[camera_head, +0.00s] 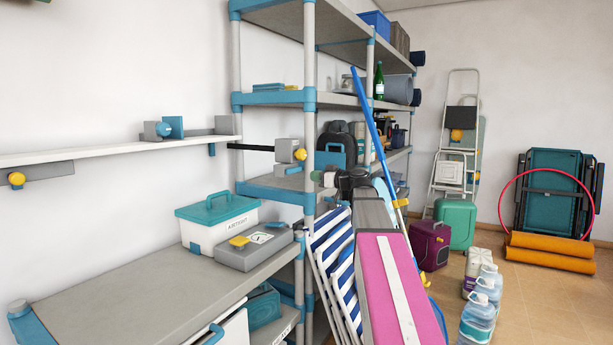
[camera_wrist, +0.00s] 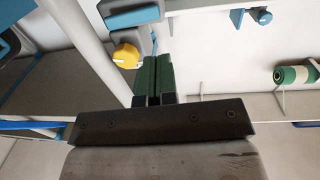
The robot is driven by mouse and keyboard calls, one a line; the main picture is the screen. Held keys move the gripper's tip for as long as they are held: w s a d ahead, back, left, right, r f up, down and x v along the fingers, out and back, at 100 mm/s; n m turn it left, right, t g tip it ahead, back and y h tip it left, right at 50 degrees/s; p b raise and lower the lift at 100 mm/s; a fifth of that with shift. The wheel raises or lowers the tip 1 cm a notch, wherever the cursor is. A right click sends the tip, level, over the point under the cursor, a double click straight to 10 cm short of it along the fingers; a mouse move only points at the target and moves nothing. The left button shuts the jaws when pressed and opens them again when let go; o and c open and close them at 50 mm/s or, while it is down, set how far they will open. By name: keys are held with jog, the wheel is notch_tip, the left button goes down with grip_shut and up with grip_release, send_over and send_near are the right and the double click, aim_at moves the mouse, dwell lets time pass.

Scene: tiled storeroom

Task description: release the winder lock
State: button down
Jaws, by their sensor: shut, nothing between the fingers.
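My gripper (camera_wrist: 153,62) shows in the wrist view with its two dark green fingers side by side and shut, nothing between them. A round yellow knob (camera_wrist: 126,55) is just to the left of the fingertips; I cannot tell whether they touch it. In the head view, a yellow knob (camera_head: 17,178) sits on a grey housing under the wall shelf at the left. Another yellow knob (camera_head: 300,154) sits on a grey block at the end of a black bar by the shelf post. No label shows which one is the winder lock. I do not make out my gripper in the head view.
A white wall shelf (camera_head: 110,153) runs along the left. A grey bench (camera_head: 120,295) holds a white tub with a teal lid (camera_head: 217,222) and a grey case (camera_head: 254,252). Folded striped chairs (camera_head: 330,250) and a pink board (camera_head: 392,290) lean in front.

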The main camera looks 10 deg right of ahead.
jog(key=shift+v, duration=1.5)
jog(key=shift+a, duration=0.1)
jog(key=s+a+f+m+g+h, duration=0.2)
jog(key=s+f, duration=0.1)
jog(key=f, duration=0.8)
jog(key=s+a+f+m+g+h, duration=0.1)
jog(key=s+a+f+g+h, duration=0.15)
jog(key=f, duration=0.75)
jog(key=s+a+f+m+g+h, duration=0.1)
jog(key=s+a+f+m+g, duration=0.15)
jog(key=f, duration=0.85)
jog(key=s+d+f+m+g+h, duration=0.1)
jog(key=s+f+m+g+h, duration=0.2)
jog(key=s+f, duration=1.4)
notch_tip(320, 180, down, 2)
jog(key=g+h, duration=0.2)
jog(key=h, duration=0.2)
jog(key=shift+s+d+f+g, duration=0.2)
jog(key=shift+s+d+g, duration=0.15)
jog(key=shift+d+g, duration=0.05)
jog(key=shift+m, duration=0.25)
